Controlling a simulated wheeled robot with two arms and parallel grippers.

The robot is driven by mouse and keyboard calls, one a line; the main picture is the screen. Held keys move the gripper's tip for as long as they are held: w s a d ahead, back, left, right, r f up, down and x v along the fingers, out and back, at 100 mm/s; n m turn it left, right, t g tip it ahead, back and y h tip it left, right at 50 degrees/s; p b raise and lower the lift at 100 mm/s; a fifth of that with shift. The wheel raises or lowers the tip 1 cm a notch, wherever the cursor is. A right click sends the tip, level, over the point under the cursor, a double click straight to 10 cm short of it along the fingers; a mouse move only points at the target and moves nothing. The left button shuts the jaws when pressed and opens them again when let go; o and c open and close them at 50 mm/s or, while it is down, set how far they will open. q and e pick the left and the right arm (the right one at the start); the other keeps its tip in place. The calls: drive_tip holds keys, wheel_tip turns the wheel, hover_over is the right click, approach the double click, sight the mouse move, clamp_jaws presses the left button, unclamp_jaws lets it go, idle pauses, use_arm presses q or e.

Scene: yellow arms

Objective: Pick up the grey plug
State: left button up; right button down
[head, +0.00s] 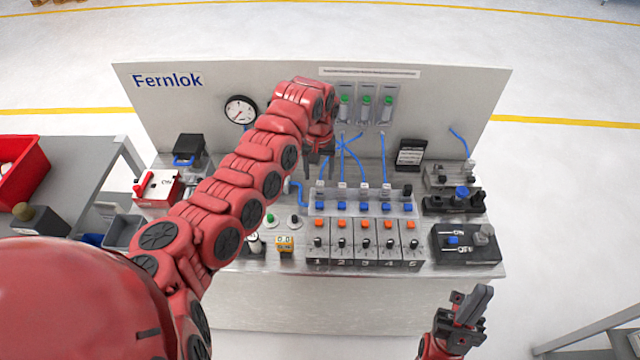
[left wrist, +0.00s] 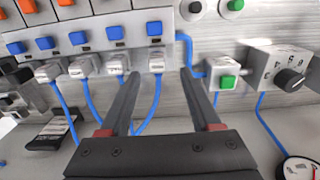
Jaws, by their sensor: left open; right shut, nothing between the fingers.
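Several pale grey plugs with blue cables sit in a row along the back of the switch panel. I cannot tell which one is the grey plug. In the left wrist view the plug (left wrist: 155,61) at the right end of the row lies just beyond and between my left fingertips (left wrist: 160,76). In the head view the plugs show in front of the back wall, one of them here (head: 343,184). My left gripper (head: 319,158) is open and empty, above and behind the left end of the row. My right gripper (head: 470,308) is shut and empty at the front right, beyond the bench edge.
The bench (head: 290,259) holds a panel with blue, orange and black switches (head: 364,240). Switch boxes stand at right (head: 466,242) and left (head: 156,187). The upright back wall (head: 455,95) is close behind my left gripper. Blue cables (left wrist: 75,110) hang near its fingers.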

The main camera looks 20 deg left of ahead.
sight(320, 182)
use_arm(q)
drive_tip(key=f+p, duration=0.1)
drive_tip(key=f, duration=0.1)
drive_tip(key=f+p, duration=0.1)
drive_tip(key=f, duration=0.1)
drive_tip(key=shift+d+p, duration=0.25)
drive_tip(key=shift+p, duration=0.05)
drive_tip(key=shift+f, duration=0.5)
drive_tip(key=shift+r, duration=0.1)
clamp_jaws()
